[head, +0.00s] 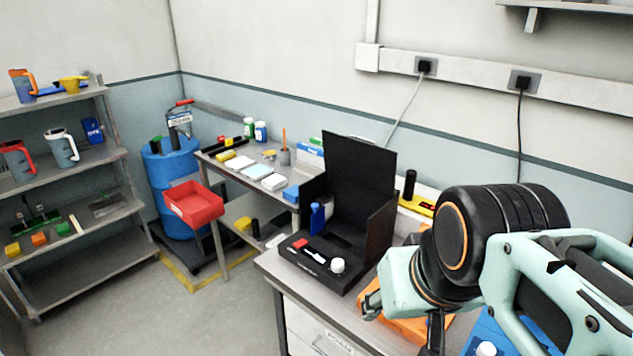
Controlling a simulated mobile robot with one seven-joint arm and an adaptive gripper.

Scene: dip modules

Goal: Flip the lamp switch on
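My gripper (402,312) is at the lower right, over the near workbench (300,290). Parts of it show at the end of my arm, but its fingertips are partly hidden, and I cannot tell whether it is open or shut. An orange object (408,328) lies beneath it, mostly covered by the arm. I cannot make out a lamp or its switch. A blue module (520,336) with a white round part (486,348) shows at the lower right edge, partly hidden by my arm.
A black open case (360,170) with a blue bottle (317,218) and a white round piece (337,265) stands left of my gripper. Behind it are a cluttered table (215,150) and a blue barrel (170,170).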

